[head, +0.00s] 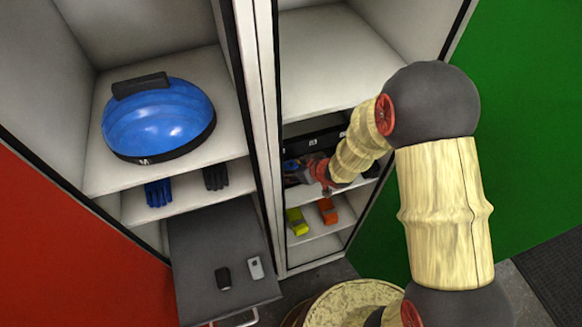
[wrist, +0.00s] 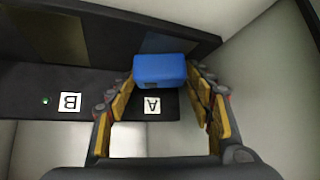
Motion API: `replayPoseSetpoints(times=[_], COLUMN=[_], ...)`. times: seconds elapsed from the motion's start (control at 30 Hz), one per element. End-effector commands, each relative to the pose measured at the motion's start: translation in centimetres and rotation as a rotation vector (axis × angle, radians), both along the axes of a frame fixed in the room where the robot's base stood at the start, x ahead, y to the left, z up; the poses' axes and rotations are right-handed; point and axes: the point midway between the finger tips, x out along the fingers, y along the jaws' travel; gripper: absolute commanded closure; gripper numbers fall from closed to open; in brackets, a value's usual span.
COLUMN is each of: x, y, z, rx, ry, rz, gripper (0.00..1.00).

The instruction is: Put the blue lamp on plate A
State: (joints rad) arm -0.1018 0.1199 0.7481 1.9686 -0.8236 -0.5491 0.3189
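The blue lamp (wrist: 160,71) is a small rounded block in the wrist view. My gripper (wrist: 160,74) has one finger at each side of it, and the fingertips appear to press on it. The lamp is in front of the dark stand, in line with the white label A (wrist: 152,106), which marks plate A. I cannot tell whether its underside touches the plate. In the head view my gripper (head: 318,172) reaches into the right cabinet at the black stand (head: 313,151); the lamp is not clear there.
Label B (wrist: 70,102) and a small green light (wrist: 45,101) are on the stand's left. Cabinet walls are close around my gripper. Below it are a yellow-green item (head: 297,221) and an orange item (head: 328,210). A blue helmet-like dome (head: 160,118) lies in the left cabinet.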

Motion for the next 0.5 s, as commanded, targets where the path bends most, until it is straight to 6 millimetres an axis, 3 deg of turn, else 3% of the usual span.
replayPoseSetpoints(times=[0.27, 0.5], x=[0.01, -0.01], y=[0.00, -0.01], z=[0.04, 0.01], rx=[0.000, 0.000], ry=[0.000, 0.000], rz=[0.000, 0.000], gripper=[0.30, 0.30])
